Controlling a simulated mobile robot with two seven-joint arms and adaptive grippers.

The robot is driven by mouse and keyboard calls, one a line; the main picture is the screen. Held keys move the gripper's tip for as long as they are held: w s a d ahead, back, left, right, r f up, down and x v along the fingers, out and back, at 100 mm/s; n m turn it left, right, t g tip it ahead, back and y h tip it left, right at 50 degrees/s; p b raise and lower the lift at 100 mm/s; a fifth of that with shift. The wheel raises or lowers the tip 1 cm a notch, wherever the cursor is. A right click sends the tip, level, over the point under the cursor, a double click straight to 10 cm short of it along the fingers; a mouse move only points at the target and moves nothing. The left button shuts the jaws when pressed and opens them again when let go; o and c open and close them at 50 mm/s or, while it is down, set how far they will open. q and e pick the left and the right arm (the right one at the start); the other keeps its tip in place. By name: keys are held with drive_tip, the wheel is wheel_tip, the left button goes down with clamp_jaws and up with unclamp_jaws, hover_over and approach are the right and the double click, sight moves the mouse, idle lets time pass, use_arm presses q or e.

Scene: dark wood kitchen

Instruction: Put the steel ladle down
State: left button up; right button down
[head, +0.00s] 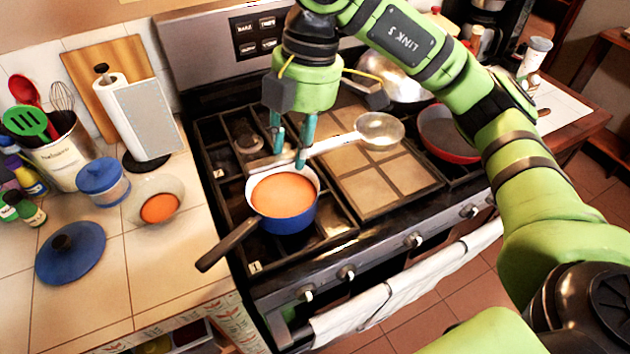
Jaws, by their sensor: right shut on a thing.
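The steel ladle (379,130) has its round bowl to the right, over the stove, and its handle running left. My right gripper (289,156) points down and is shut on the ladle's handle, just behind the blue saucepan. The saucepan (288,224) holds orange soup and stands on the front left burner, its dark handle pointing to the lower left. I cannot tell whether the ladle touches the stove or is held just above it. My left gripper is not in view.
On the left counter stand a bowl with orange soup (173,187), a blue lid (70,252), a blue-lidded jar (103,182), a paper towel holder (140,120) and a utensil crock (64,155). A red pan (447,134) sits at the stove's right. The tan griddle (385,183) is largely bare.

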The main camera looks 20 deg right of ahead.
drive_tip(key=shift+s+d+f, duration=0.1)
drive_tip(key=shift+s+d, duration=0.25)
drive_tip(key=shift+d, duration=0.2)
drive_tip(key=w+a+f+p, duration=0.5)
drive_tip(key=w+f, duration=0.4)
drive_tip(key=f, duration=0.2)
drive_tip(key=shift+a+p, duration=0.3)
drive_tip(key=shift+a, duration=0.6)
drive_tip(key=shift+w, duration=0.1)
drive_tip(key=shift+f+b, duration=0.4)
drive_tip(key=shift+f, duration=0.15)
drive_tip(key=c, duration=0.9)
unclamp_jaws()
drive_tip(key=shift+c, duration=0.2)
drive_tip(key=shift+r, duration=0.1)
